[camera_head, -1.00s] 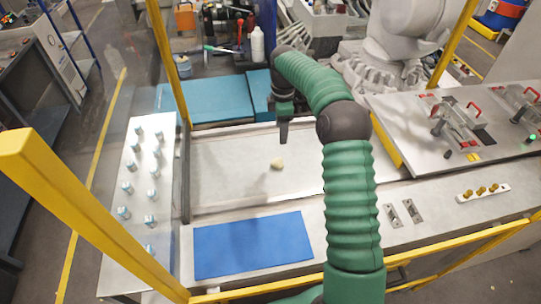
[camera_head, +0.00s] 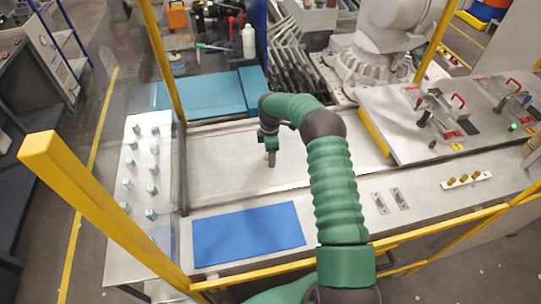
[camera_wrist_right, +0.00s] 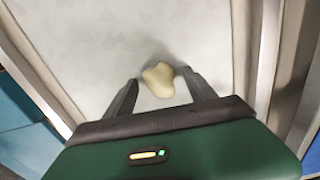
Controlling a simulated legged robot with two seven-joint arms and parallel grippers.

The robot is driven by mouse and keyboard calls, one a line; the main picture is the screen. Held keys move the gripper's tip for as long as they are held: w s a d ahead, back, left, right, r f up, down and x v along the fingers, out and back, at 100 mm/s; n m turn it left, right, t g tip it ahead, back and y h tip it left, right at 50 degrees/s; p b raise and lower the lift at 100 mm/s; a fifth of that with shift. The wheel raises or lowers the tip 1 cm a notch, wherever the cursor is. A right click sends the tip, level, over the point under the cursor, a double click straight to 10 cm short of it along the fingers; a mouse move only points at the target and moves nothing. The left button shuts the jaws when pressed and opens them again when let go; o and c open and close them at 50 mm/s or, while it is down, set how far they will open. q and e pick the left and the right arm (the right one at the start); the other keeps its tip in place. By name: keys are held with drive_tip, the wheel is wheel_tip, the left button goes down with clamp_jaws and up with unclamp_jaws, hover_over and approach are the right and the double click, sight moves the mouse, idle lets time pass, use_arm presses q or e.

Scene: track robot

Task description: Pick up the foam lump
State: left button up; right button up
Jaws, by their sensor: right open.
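The foam lump (camera_wrist_right: 158,82) is small, pale cream and irregular. In the right wrist view it lies on the light metal surface, between the two dark fingertips of my right gripper (camera_wrist_right: 160,77). The fingers are open, with a gap visible on both sides of the lump. In the head view my right gripper (camera_head: 271,158) points down low over the recessed metal tray (camera_head: 222,165), and it mostly or wholly hides the lump. I cannot tell the exact height of the fingertips above the surface. My left gripper is not in view.
A blue mat (camera_head: 248,235) lies in front of the tray. A plate with several pegs (camera_head: 150,190) stands at left. A fixture panel with red-handled clamps (camera_head: 440,110) is at right. Yellow frame bars (camera_head: 95,205) border the station. The tray's left part is clear.

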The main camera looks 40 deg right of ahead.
drive_tip(key=shift+w+a, duration=0.1)
drive_tip(key=shift+a, duration=0.05)
drive_tip(key=c, duration=0.4)
drive_tip(key=shift+c, duration=1.2)
drive_tip(key=shift+d, duration=0.35)
clamp_jaws()
drive_tip(key=shift+a, duration=0.1)
